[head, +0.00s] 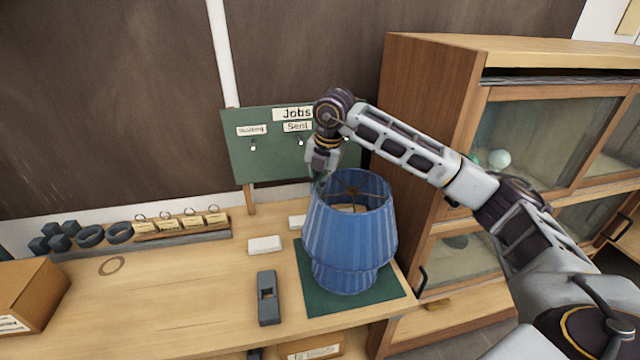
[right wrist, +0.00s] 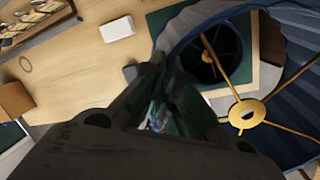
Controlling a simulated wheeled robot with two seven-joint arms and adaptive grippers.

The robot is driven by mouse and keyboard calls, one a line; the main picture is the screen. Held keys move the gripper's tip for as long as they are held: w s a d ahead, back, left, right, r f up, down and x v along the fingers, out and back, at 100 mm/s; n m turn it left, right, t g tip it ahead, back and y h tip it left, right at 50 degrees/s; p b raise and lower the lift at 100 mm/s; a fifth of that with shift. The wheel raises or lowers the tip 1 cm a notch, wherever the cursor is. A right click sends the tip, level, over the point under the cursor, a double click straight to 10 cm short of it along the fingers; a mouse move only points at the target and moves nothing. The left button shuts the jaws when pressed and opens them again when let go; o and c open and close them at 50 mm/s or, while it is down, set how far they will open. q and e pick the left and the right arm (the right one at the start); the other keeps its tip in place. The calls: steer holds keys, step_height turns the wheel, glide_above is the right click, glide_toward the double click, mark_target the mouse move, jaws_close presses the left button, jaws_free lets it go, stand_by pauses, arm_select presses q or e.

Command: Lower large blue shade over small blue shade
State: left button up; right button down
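The large blue shade (head: 350,225) is pleated and upright, with an open top crossed by brass spokes. It sits around the upper part of the small blue shade (head: 345,279), whose lower part shows beneath it on the green mat (head: 390,296). Whether the two touch is hidden. My right gripper (head: 318,183) comes down at the large shade's left top rim and appears shut on it. In the right wrist view its dark fingers (right wrist: 165,75) come together beside the shade, and the brass hub (right wrist: 247,114) shows at right. My left gripper is not in view.
A dark block-shaped tool (head: 268,298) and a white card (head: 264,245) lie left of the mat. A green jobs board (head: 262,165) stands behind, and a wooden cabinet (head: 430,130) at right. The bench is clear at centre left. A cardboard box (head: 28,292) is far left.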

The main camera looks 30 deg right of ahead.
steer(key=shift+a+n, duration=0.1)
steer(key=shift+n, duration=0.2)
steer(key=shift+w+a+n+y, duration=0.15)
steer(key=shift+n+y, duration=0.15)
steer(key=shift+n, duration=0.8)
steer(key=shift+f, duration=0.15)
